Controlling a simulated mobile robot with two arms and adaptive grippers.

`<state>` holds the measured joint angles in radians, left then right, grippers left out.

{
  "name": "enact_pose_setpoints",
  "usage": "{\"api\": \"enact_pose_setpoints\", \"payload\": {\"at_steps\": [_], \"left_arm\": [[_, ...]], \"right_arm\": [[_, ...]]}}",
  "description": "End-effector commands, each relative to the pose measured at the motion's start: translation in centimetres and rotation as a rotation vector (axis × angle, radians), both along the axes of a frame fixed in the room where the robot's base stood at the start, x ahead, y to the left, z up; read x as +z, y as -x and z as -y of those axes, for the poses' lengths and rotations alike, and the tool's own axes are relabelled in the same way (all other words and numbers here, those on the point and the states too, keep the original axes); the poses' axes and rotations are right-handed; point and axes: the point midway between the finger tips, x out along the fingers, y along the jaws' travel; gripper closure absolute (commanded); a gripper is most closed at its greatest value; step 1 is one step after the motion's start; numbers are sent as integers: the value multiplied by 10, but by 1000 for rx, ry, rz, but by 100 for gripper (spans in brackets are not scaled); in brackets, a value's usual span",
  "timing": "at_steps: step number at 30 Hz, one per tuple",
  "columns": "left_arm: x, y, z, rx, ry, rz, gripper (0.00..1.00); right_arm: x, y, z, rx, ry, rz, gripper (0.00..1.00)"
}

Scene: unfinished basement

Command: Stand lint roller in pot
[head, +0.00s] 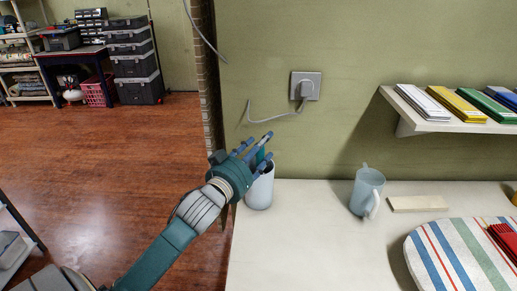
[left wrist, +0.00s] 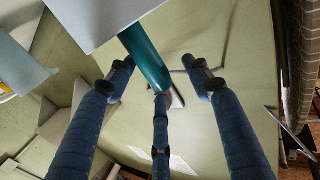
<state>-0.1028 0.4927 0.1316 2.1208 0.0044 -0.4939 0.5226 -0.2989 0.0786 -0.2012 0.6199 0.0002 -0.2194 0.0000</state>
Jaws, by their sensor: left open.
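The white pot (head: 259,191) stands on the pale table near its left edge, against the wall. A teal rod, which looks like the lint roller's handle (left wrist: 143,50), sticks out of the pot's mouth; the part inside is hidden. In the left wrist view the pot (left wrist: 90,18) fills the top edge. My left gripper (head: 258,149) is at the pot's mouth in the head view, with its blue fingers spread. In the left wrist view the open fingers (left wrist: 158,78) surround the rod's free end with visible gaps at the sides. My right gripper is out of view.
A pale blue mug (head: 366,188) stands right of the pot, with a wooden block (head: 418,203) and a striped board (head: 460,258) beyond. A wall shelf (head: 412,117) holds colored stacks. A cord hangs from the wall outlet (head: 305,86). Table between pot and mug is clear.

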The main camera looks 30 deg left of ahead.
Motion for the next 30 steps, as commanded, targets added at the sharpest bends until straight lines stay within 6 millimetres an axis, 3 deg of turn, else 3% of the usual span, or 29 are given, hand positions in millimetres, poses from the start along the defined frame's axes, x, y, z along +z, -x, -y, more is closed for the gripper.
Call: {"api": "enact_pose_setpoints", "payload": {"at_steps": [5,18,24,30], "left_arm": [[-2,14,1,0,1,-2,50],[-2,99,9,0,1,-2,50],[-1,117,10,0,1,0,50],[0,120,11,0,0,2,50]], "right_arm": [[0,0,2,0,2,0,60],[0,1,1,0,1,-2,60],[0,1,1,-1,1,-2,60],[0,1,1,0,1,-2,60]]}}
